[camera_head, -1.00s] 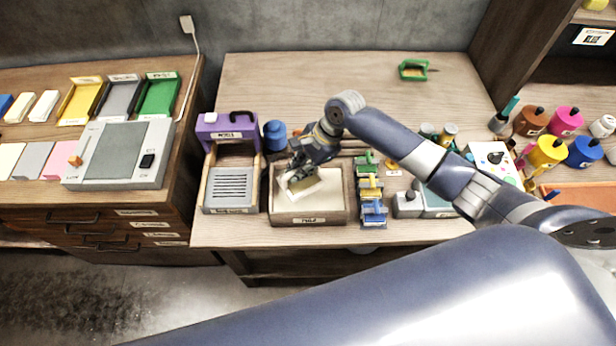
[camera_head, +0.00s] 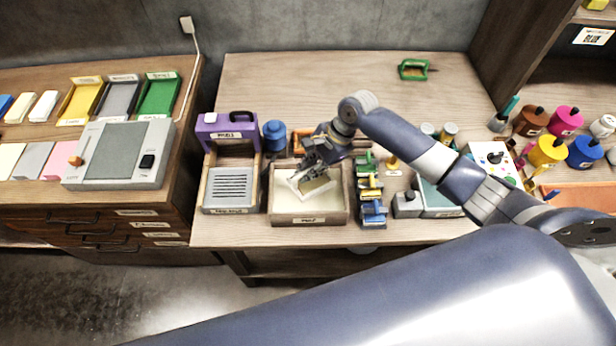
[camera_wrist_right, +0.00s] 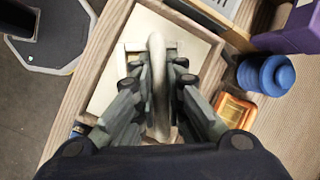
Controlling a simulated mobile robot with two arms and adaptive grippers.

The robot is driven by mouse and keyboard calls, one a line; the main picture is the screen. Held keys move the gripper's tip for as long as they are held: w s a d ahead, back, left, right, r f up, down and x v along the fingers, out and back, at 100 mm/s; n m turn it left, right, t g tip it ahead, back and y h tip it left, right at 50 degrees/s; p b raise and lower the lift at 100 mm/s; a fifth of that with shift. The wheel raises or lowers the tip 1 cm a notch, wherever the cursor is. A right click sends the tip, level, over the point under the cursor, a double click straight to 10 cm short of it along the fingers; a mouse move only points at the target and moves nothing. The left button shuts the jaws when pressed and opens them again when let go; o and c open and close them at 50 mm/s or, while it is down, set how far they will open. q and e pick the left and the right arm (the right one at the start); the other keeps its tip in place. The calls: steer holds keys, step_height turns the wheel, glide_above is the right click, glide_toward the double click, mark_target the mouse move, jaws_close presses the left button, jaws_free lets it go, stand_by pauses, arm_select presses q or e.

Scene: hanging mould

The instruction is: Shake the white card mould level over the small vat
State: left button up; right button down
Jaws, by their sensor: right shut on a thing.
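The white card mould (camera_head: 316,190) is a small pale frame over the small vat (camera_head: 310,219), a wooden-rimmed box holding pale, cream-coloured contents. My right gripper (camera_head: 304,172) is shut on the mould's pale handle, which also shows between the fingers in the right wrist view (camera_wrist_right: 158,75). The frame looks slightly tilted in the head view, inside the vat's outline; I cannot tell its exact height above the contents. In the wrist view the vat's wooden rim (camera_wrist_right: 105,45) surrounds the mould. My left gripper is not in view.
A grey slatted tray (camera_head: 229,190) and purple-topped frame (camera_head: 227,125) stand left of the vat. A blue jar (camera_head: 274,136) is behind it. Several small coloured moulds (camera_head: 372,190) stand close on the right. The table's back middle is clear.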

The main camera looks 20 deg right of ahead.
steer(key=shift+w+a, duration=0.15)
steer(key=shift+a, duration=0.25)
steer(key=shift+r, duration=0.15)
steer(key=shift+r, duration=1.9)
